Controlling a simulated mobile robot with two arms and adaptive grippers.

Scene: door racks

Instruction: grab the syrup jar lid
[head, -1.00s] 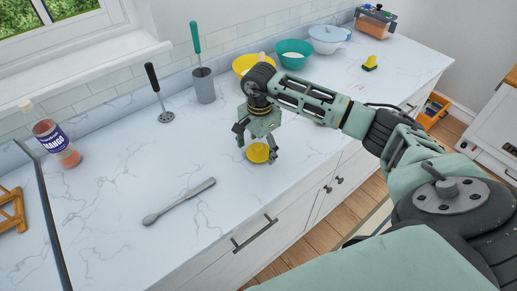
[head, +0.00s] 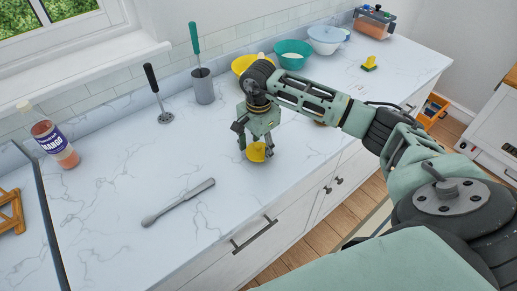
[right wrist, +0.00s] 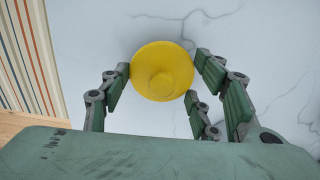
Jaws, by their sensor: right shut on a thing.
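The syrup jar lid is a round yellow disc with a raised knob in its middle (head: 256,152). It is at the counter's surface near the front edge, and fills the upper middle of the right wrist view (right wrist: 161,71). My right gripper (head: 256,146) points down over the lid and is shut on it. In the right wrist view the gripper's fingers (right wrist: 160,88) stand on both sides of the lid's rim. Whether the lid touches the counter is hard to tell. My left gripper is not in view.
A grey cup (head: 203,86), yellow bowl (head: 243,63) and teal bowl (head: 293,54) stand along the wall.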

